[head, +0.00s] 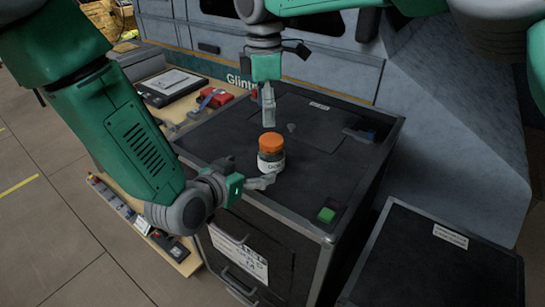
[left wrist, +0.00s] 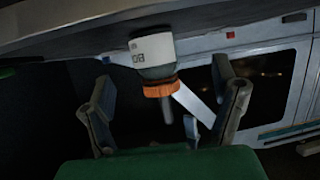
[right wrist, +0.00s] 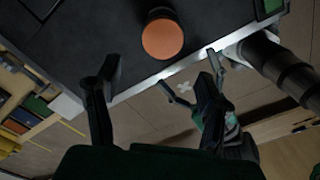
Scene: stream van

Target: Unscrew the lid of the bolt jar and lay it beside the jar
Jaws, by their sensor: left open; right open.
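The bolt jar (head: 271,160) stands upright on the black case top, with its orange lid (head: 270,141) on it and a white label. My left gripper (head: 264,181) is open beside the jar, low at its near side. In the left wrist view the jar (left wrist: 152,50) appears upside down between the spread fingers. My right gripper (head: 268,104) is open above the lid and points down. In the right wrist view the round lid (right wrist: 162,39) lies ahead of the spread fingers, apart from them. The threads under the lid are hidden.
The black case top (head: 220,150) has bare room left and right of the jar. A green block (head: 326,214) sits near its front right corner. A red item (head: 215,98) lies on the wooden bench behind left. Another dark case (head: 420,265) stands lower right.

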